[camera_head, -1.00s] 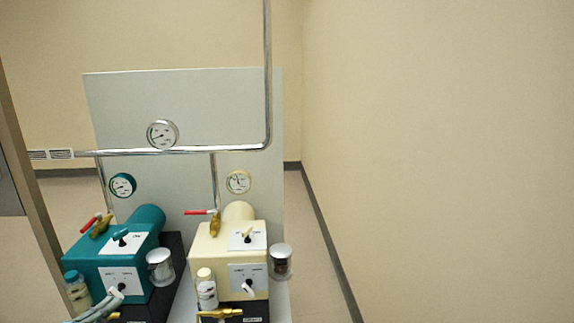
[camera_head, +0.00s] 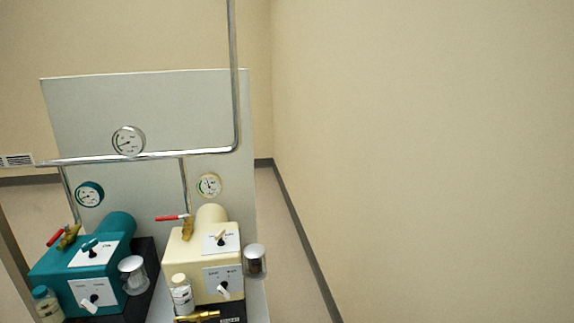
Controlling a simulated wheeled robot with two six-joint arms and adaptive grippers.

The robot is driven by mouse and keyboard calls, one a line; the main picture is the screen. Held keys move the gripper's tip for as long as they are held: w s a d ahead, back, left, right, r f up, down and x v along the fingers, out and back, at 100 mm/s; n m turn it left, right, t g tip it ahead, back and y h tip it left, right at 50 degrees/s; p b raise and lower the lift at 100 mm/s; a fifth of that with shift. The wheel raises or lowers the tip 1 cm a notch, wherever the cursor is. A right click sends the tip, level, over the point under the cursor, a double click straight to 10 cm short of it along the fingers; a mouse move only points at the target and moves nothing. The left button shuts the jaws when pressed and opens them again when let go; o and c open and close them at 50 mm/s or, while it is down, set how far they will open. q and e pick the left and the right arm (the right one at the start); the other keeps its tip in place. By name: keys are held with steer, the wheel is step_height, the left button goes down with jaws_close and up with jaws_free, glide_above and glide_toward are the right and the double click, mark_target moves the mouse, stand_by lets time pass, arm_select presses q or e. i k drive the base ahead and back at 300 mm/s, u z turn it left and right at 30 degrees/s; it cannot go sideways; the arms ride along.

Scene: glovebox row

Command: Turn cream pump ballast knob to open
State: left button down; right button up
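The cream pump (camera_head: 191,253) stands at the lower middle-left. Its top plate carries a small cream switch or knob (camera_head: 221,238) with a dark base. Its front plate (camera_head: 210,277) carries a white knob (camera_head: 224,290) with a pointed, tilted handle. Both plates have labels too small to read, so I cannot tell which one is the ballast knob or which setting it is at. Neither of my grippers is in view.
A teal pump (camera_head: 55,268) with similar plates stands left of the cream one. A red-handled valve (camera_head: 187,228), a bottle (camera_head: 181,297) and a metal-capped jar (camera_head: 255,261) flank the cream pump. Pipes and gauges (camera_head: 128,140) are behind. Floor at right is clear.

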mark_target(220, 289)
steer(key=u, duration=0.4)
steer(key=k, duration=0.5)
steer(key=u, duration=1)
steer(key=i, duration=1.5)
steer(key=z, duration=0.85)
